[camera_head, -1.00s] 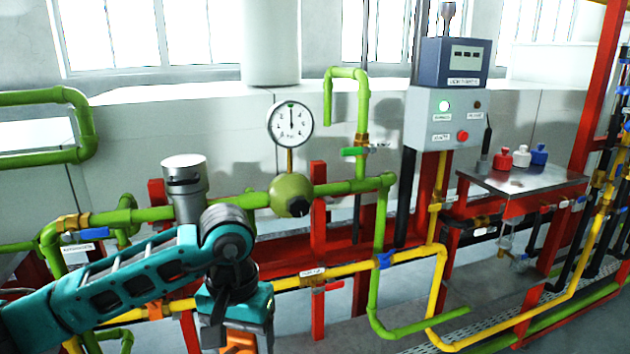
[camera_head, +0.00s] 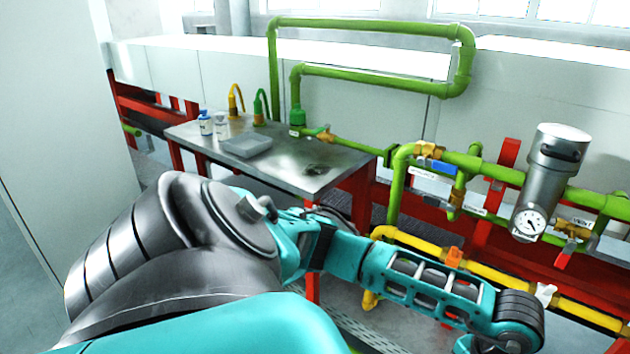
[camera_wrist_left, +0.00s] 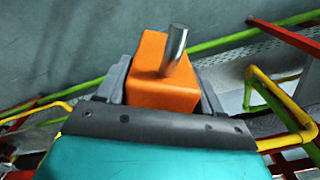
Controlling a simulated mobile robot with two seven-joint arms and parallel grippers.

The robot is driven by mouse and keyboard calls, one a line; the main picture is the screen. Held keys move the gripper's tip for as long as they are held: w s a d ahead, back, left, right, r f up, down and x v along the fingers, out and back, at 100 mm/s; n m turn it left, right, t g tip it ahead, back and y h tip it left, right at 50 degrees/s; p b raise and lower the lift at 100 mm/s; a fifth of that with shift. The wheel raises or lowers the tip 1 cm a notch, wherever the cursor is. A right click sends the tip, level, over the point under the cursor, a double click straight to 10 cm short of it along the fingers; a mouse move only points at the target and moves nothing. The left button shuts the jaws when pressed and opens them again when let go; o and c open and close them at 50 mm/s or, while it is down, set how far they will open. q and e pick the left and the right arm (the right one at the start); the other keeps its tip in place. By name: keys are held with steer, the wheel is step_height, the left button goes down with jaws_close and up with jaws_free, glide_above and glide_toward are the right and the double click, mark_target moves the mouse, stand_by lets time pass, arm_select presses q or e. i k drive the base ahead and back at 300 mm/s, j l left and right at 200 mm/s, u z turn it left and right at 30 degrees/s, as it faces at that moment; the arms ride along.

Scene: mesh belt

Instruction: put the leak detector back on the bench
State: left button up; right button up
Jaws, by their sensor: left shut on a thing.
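An orange box with a short metal cylinder on it, which I take for the leak detector (camera_wrist_left: 150,92), is held in my left gripper (camera_wrist_left: 160,85) in the left wrist view. The dark fingers are on both sides of it. In the head view my left arm reaches to the lower right, and its gripper and the detector are out of the picture. A grey metal bench (camera_head: 305,178) stands at the left of the head view, away from the arm's far end. My right gripper is not in view.
A grey tray (camera_head: 246,146), a blue-capped bottle (camera_head: 206,124) and another small bottle (camera_head: 221,128) stand on the bench's left part. Its right part is clear except for a dark patch. Green pipes (camera_head: 365,75), a yellow pipe (camera_head: 495,277) and a metal cylinder with a gauge (camera_head: 548,175) line the wall.

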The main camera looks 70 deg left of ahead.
mark_target(277, 164)
steer(key=j+u, duration=0.45)
steer(key=j, duration=1.9)
